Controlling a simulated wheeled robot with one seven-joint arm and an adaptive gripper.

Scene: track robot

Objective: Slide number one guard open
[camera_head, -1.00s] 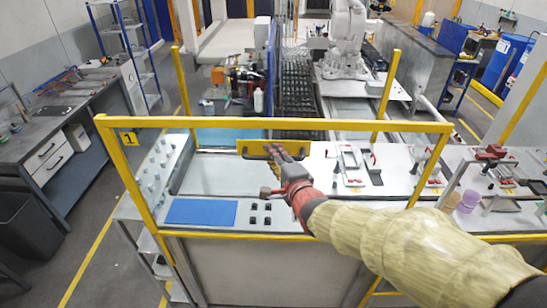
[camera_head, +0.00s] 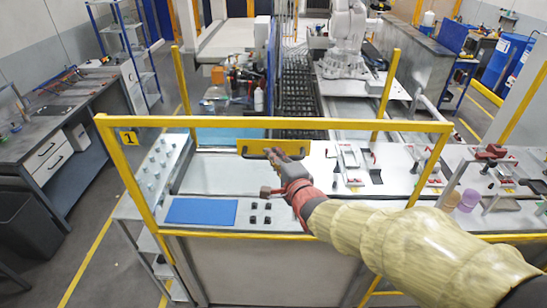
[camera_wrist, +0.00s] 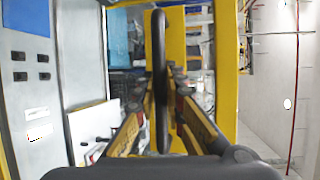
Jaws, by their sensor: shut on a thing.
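The number one guard is a yellow frame (camera_head: 280,122) with a "1" label at its top left corner, standing across the front of the workbench. A yellow plate (camera_head: 273,146) with a dark bar handle (camera_wrist: 160,75) belongs to it; the plate also shows in the wrist view (camera_wrist: 190,40). My gripper (camera_head: 276,154) reaches in from the right to the plate. In the wrist view, its two fingers (camera_wrist: 161,92) stand on either side of the handle and are shut on it. In the head view, my fingers hide much of the handle.
A blue mat (camera_head: 201,211) and several small black blocks (camera_head: 260,213) lie on the front bench ledge. Fixtures with red clamps (camera_head: 362,165) stand to the right. A white robot arm (camera_head: 347,40) stands behind. A grey workbench (camera_head: 60,120) is at the left.

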